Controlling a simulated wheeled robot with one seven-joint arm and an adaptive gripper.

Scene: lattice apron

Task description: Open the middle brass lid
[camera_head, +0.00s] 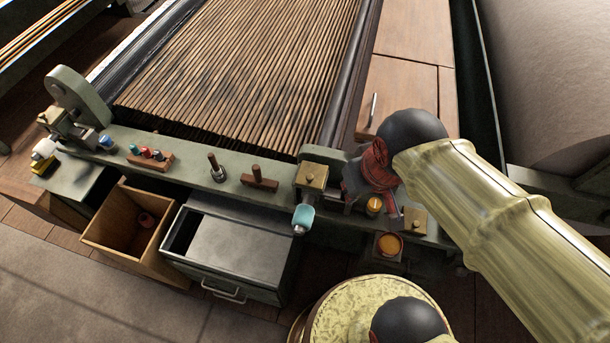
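A square brass lid with a small knob (311,176) sits at the left of the apron's right end, and it looks shut. Another brass lid with a knob (414,222) is at the far right and also looks shut. Between them is a small round amber-topped brass piece (375,205). My gripper (356,190) reaches down over the apron between the two lids, behind this round piece. A middle lid cannot be made out clearly; my gripper and wrist cover much of that spot. The fingertips are too small and dark to show whether they are open or touching anything.
A square cup with orange contents (388,246) sits at the front edge. A pale blue capped bottle (302,218) is left of it. An open wooden box (124,232) and a grey metal drawer (232,248) are below.

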